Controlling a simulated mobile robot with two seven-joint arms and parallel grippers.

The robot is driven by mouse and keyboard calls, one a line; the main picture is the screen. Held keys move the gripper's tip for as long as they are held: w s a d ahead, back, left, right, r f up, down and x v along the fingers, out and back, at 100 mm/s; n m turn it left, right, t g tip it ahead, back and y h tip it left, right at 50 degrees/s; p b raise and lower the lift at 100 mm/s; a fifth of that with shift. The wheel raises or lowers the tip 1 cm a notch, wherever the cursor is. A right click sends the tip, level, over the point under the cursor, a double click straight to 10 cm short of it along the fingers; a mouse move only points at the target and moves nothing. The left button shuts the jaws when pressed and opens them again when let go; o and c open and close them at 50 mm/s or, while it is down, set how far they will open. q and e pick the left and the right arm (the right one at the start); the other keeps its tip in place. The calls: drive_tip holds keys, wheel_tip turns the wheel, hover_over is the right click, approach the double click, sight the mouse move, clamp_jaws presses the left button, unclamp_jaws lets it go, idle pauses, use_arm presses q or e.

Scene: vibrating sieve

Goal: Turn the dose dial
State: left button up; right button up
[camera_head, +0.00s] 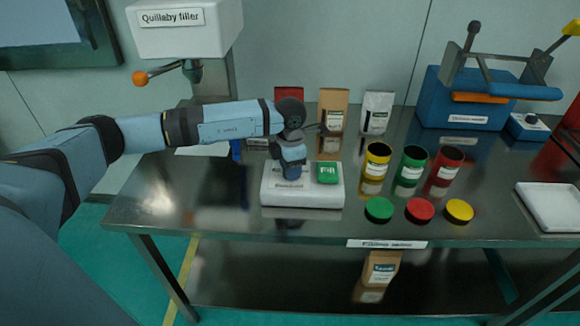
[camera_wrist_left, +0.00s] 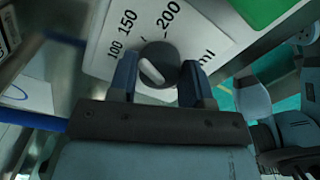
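The dose dial (camera_wrist_left: 158,64), a dark round knob with a pale pointer bar, sits on a white panel in the left wrist view. Printed numbers 100, 150, 200 and "ml" curve around it. The pointer's pale bar slants toward the upper left, on the 100 side. My left gripper (camera_wrist_left: 160,80) has one finger on each side of the knob, very close to it; contact is unclear. In the head view my left gripper (camera_head: 291,172) reaches down over the white scale-like unit (camera_head: 310,196) and hides the dial. My right gripper is not in view.
A green block (camera_head: 328,172) lies on the unit beside my gripper. Yellow, green and red cans (camera_head: 411,172) with loose lids (camera_head: 419,210) stand to the right. Bags (camera_head: 376,112) stand behind. The filler head (camera_head: 186,28) hangs at the back left. The table's front left is clear.

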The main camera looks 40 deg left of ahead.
use_arm(q)
drive_tip(key=o, duration=0.3)
drive_tip(key=shift+o, duration=0.2)
wheel_tip(320, 180, up, 14)
idle(0.3)
drive_tip(key=shift+f, duration=0.1)
